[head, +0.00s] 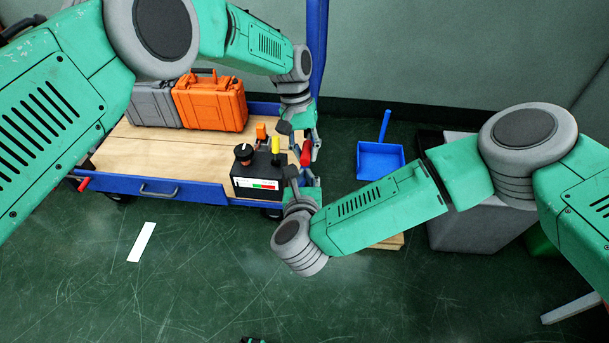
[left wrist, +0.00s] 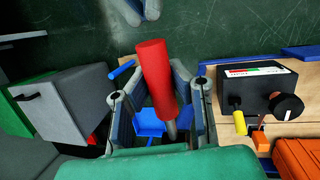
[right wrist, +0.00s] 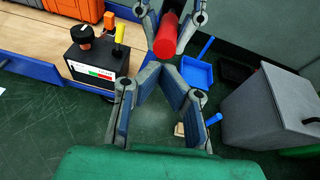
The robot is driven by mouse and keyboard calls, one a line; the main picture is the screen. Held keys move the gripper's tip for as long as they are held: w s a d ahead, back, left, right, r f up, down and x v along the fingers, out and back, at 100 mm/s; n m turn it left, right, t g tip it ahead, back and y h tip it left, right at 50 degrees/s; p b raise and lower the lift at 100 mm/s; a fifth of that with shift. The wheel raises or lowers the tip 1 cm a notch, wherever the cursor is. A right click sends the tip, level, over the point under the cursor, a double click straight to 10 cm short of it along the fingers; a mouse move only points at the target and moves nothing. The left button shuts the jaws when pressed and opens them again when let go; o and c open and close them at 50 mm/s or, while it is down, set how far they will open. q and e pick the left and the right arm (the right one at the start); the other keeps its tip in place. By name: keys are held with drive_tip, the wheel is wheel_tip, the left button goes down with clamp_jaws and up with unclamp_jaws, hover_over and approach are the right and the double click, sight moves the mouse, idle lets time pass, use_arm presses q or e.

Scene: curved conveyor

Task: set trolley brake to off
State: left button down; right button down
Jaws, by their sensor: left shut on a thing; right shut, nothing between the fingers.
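A blue trolley with a wooden top (head: 130,165) stands at the left. A black control box (head: 243,185) sits at its right end, with a black knob (head: 244,152), a yellow lever (head: 276,146) and a coloured label. A red handle (head: 306,153) on a grey rod is beside the box; it also shows in the left wrist view (left wrist: 155,75) and right wrist view (right wrist: 165,38). My left gripper (left wrist: 158,88) is shut on the red handle. My right gripper (right wrist: 160,75) is shut and empty, low beside the box's right side. Where the rod is fixed is hidden.
An orange case (head: 212,103) and a grey case (head: 152,104) stand at the trolley's back. A blue dustpan (head: 380,161) lies on the floor beyond. A grey bin (head: 470,225) stands at the right, partly behind my right arm.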

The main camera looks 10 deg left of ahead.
use_arm(q)
drive_tip(key=shift+w+a+r, duration=0.2)
drive_tip(key=shift+w+a, duration=0.05)
drive_tip(key=shift+w, duration=0.15)
drive_tip(key=shift+s, duration=0.1)
use_arm(e)
drive_tip(key=shift+w+r+g, duration=0.3)
drive_tip(key=shift+w+r, duration=0.15)
drive_tip(key=shift+r, duration=0.3)
use_arm(q)
drive_tip(key=c, duration=1.4)
unclamp_jaws()
drive_tip(key=shift+f, duration=0.1)
use_arm(e)
drive_tip(key=shift+w, duration=0.1)
use_arm(q)
drive_tip(key=shift+o, duration=0.2)
drive_tip(key=shift+s+d, duration=0.15)
